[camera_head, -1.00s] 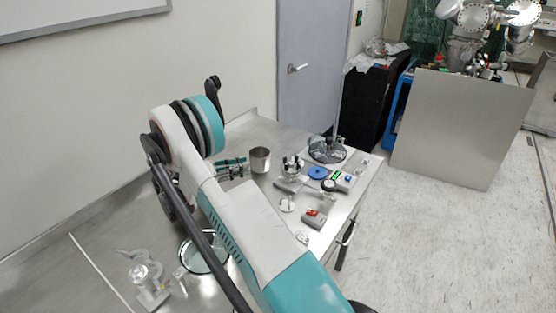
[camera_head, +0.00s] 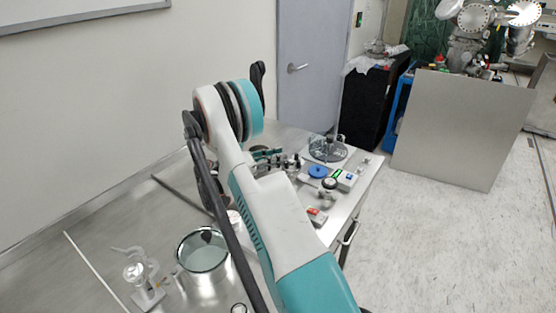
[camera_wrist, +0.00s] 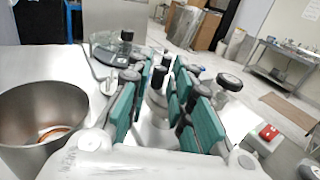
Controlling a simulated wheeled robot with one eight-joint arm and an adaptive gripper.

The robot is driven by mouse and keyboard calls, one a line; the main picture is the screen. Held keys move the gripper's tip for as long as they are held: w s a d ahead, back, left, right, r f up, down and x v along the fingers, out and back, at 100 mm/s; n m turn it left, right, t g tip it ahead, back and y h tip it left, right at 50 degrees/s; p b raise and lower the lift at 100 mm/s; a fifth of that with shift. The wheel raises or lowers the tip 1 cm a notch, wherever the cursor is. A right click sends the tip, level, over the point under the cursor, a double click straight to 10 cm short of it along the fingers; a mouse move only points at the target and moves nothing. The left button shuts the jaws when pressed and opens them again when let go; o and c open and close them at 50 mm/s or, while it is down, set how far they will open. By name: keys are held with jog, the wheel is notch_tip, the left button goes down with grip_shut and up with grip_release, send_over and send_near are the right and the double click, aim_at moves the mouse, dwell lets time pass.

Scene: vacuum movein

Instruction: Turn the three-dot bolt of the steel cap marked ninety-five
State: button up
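My gripper (camera_head: 268,155) hangs low over the far part of the bench, with teal finger parts. In the wrist view my gripper (camera_wrist: 160,75) has its fingers apart on both sides of a gap and looks open. Shiny steel fittings show in and beyond this gap, but I cannot tell whether a finger touches them. A steel fitting (camera_head: 292,164) stands just right of the gripper in the head view. I cannot read a ninety-five mark or make out a three-dot bolt, so I cannot tell which piece is the cap.
A steel pot (camera_wrist: 42,125) with a copper-coloured ring inside stands close left of the gripper. A black-knobbed part (camera_wrist: 230,82) and red-grey tool (camera_wrist: 268,132) lie right.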

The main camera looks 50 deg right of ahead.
jog(key=shift+s+d, duration=0.15)
jog(key=shift+d, duration=0.2)
grip_shut()
jog(key=shift+w+d+m+g+y, duration=0.1)
jog(key=shift+w+m+g+y, duration=0.1)
jog(key=shift+m+g+y, duration=0.6)
jog(key=shift+w+d+m+g+y+b, duration=0.1)
jog(key=shift+m+g+y+b, duration=0.45)
jog(key=shift+g, duration=0.75)
jog(key=shift+m, duration=0.25)
grip_release()
